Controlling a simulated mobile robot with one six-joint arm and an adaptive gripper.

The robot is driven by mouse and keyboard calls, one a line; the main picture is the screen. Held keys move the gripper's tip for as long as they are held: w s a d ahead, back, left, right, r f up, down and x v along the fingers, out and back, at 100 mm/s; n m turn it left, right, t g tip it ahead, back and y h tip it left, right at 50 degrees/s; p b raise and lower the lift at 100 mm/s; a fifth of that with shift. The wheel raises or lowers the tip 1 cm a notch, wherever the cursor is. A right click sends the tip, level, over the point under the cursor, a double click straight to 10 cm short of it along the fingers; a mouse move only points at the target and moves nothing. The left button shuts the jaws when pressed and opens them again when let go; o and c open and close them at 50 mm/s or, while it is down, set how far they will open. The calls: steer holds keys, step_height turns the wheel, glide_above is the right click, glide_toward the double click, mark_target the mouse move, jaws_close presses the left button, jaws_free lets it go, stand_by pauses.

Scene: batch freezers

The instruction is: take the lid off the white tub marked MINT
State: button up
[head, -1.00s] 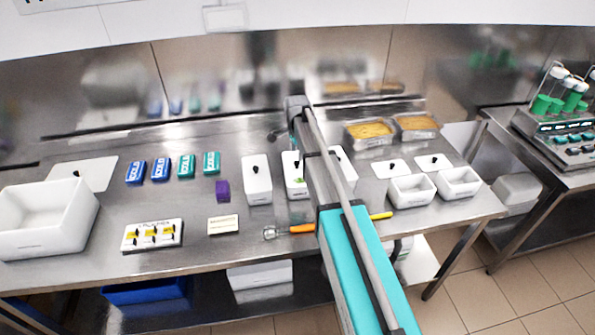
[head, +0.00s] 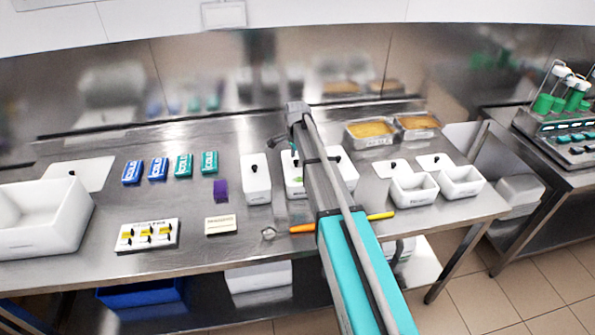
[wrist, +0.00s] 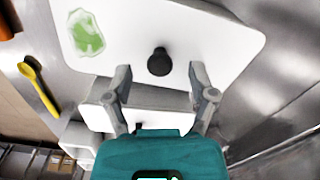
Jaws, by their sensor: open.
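Three white lidded tubs with black knobs stand in a row. The middle tub (head: 291,187) has a green patch on its lid and is partly hidden by my arm. In the wrist view a white lid (wrist: 215,40) with a green patch and a black knob (wrist: 160,62) fills the top. My gripper (wrist: 160,78) is open and empty, its fingers on either side below the knob, apart from it. Its height over the lid is hard to judge. I cannot read the word MINT on any tub.
The left tub (head: 256,180) and right tub (head: 346,168) stand close beside the middle one. A purple block (head: 221,190) is to the left. Orange and yellow utensils lie in front. Two open white tubs (head: 414,190) stand right, and metal pans (head: 370,133) behind.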

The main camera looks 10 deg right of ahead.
steer(key=shift+f+b, duration=0.65)
steer(key=shift+f, duration=0.25)
jaws_close()
